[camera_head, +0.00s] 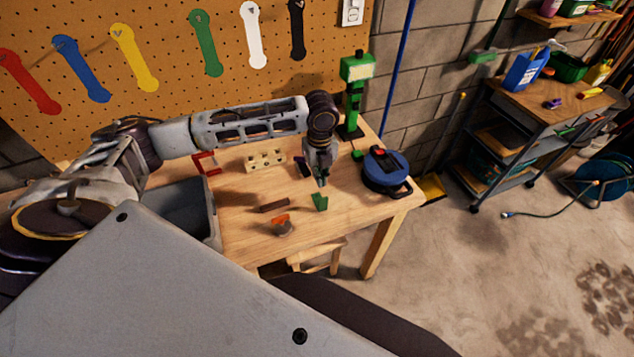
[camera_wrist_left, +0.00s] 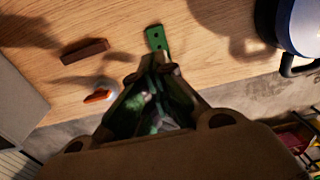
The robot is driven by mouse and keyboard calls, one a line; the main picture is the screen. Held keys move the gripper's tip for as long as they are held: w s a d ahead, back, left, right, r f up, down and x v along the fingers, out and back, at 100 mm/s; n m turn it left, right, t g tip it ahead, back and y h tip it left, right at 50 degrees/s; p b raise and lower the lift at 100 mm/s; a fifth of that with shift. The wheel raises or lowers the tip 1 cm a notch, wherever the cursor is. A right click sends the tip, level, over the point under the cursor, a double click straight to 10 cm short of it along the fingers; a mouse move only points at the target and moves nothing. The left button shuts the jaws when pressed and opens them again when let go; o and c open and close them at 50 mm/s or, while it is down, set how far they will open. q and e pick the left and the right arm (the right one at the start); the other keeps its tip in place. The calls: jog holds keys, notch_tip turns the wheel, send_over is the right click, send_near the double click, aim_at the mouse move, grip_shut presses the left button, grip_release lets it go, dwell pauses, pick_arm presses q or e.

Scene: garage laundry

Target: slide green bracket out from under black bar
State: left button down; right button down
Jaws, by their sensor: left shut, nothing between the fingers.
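The green bracket (camera_head: 320,202) lies on the wooden table near its front edge. It also shows in the left wrist view (camera_wrist_left: 156,38), where a flat green end with dark holes sticks out beyond my fingers. A dark brown bar (camera_head: 274,205), the likely black bar, lies to the left of the bracket with bare wood between them; the left wrist view shows it too (camera_wrist_left: 85,51). My left gripper (camera_head: 322,183) points down at the bracket, shut with nothing held. In the left wrist view its fingers (camera_wrist_left: 156,62) cover part of the bracket, so contact is unclear.
An orange-topped object (camera_head: 281,226) stands at the table's front edge. A blue round case (camera_head: 381,168) is to the right, a green stand (camera_head: 354,95) behind. A holed wooden block (camera_head: 265,159) and a red frame (camera_head: 206,163) lie farther back. A grey bin (camera_head: 186,205) is at left.

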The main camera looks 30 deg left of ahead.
pick_arm(q)
jog(key=shift+w+d+r, duration=0.1)
jog(key=shift+r, duration=0.7)
pick_arm(e)
jog(key=shift+s+a, duration=0.1)
jog(key=shift+a, duration=0.3)
jog(key=shift+d, duration=0.3)
